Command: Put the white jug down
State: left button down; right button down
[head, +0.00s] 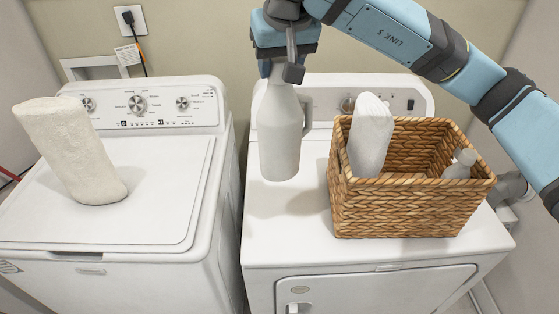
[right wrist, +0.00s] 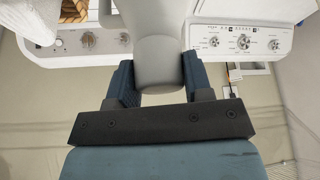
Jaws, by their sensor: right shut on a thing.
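The white jug (head: 279,135) is upright in the head view, over the left part of the right machine's white top (head: 285,225). Its side handle faces right. My right gripper (head: 287,68) comes from above and is shut on the jug's upper part. The right wrist view shows the jug (right wrist: 157,62) between the two blue fingers of the gripper (right wrist: 160,85). A shadow lies on the top below and right of the jug's base, which seems a little above the surface. My left gripper is out of view.
A wicker basket (head: 400,210) stands close right of the jug, holding a rolled white towel (head: 371,135) and a small white bottle (head: 460,164). Another rolled towel (head: 72,150) stands tilted on the left washer (head: 150,215). The front left of the right machine's top is clear.

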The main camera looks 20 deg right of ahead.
aim_at(285, 122)
notch_tip(285, 122, down, 13)
jog(key=shift+r+p, duration=0.1)
jog(key=shift+p, duration=0.85)
jog(key=shift+f+p, duration=0.35)
jog(key=shift+f, duration=2.25)
jog(key=c, duration=0.5)
grip_release()
jog(key=b+v, duration=0.2)
jog(key=v, duration=1)
